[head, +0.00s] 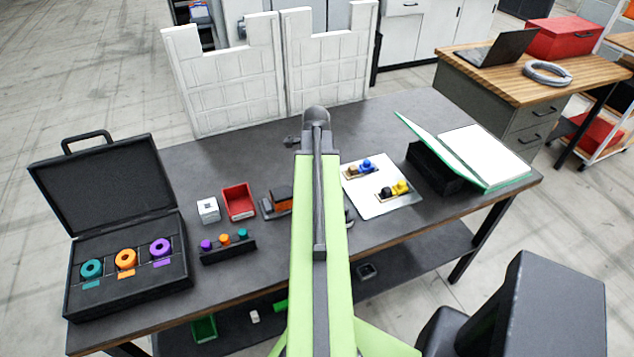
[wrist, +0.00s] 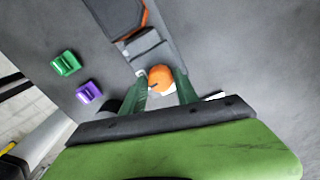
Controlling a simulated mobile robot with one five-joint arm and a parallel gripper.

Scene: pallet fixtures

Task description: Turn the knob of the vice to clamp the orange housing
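In the wrist view, a vice (wrist: 148,45) runs down the upper middle, with a dark housing with orange edges (wrist: 120,15) at its upper end. A round orange knob (wrist: 160,77) is at its near end. My gripper (wrist: 162,80) has its two green fingers apart, one on each side of the knob. I see no clear contact. In the head view, the orange housing (head: 280,200) sits on the table just left of my arm. My arm hides the knob and gripper there.
Green (wrist: 65,63) and purple (wrist: 88,92) pieces lie left of the fingers. In the head view, a peg rack (head: 228,252), red bin (head: 238,202), white cube (head: 208,210) and open case (head: 70,300) stand left. A white board (head: 375,207) and green binder (head: 480,170) are right.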

